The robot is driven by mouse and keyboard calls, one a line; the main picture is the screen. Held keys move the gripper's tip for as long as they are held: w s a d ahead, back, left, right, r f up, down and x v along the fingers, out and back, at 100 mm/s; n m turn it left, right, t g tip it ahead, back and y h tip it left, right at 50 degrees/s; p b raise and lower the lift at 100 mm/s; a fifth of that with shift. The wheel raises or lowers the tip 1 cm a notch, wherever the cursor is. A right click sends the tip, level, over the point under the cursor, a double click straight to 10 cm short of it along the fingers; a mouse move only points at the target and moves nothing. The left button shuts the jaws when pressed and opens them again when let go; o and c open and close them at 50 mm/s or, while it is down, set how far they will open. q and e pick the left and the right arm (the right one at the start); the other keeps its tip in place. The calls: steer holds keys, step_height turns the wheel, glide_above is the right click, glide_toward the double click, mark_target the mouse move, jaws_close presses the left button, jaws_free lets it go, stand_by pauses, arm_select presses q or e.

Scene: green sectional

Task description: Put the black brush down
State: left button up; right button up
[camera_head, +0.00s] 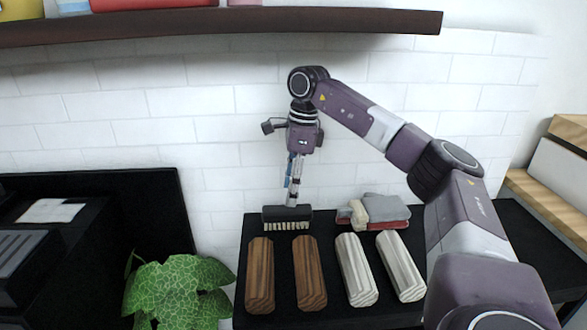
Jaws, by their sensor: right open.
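The black brush (287,213) is at the back left of the black table top (345,314), with its black block above a row of pale bristles. It looks upright, bristles down, at the table's back edge; I cannot tell whether the bristles touch the surface. My right gripper (296,175) is open and points down directly above the brush block. Narrow grey and blue parts run between the gripper body and the brush; they are too small to tell fingers from handle. I cannot tell whether the gripper touches the brush. My left gripper is not in view.
Two dark brown wood blocks (260,275) (309,273) and two paler ones (356,269) (400,266) lie in front. Folded grey and red cloths (382,210) lie at the back. A leafy plant (178,291) stands left. A dark shelf (220,24) crosses the wall above.

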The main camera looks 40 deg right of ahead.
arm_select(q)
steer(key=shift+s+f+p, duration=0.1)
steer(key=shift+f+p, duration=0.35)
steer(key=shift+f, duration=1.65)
arm_select(e)
steer(key=shift+s+d+r, duration=0.15)
steer(key=shift+r, duration=1.1)
steer(key=shift+s+d+r, duration=0.1)
steer(key=shift+d+r, duration=0.05)
steer(key=shift+r, duration=1.1)
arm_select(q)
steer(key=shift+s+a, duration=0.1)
arm_select(e)
steer(key=shift+f, duration=0.1)
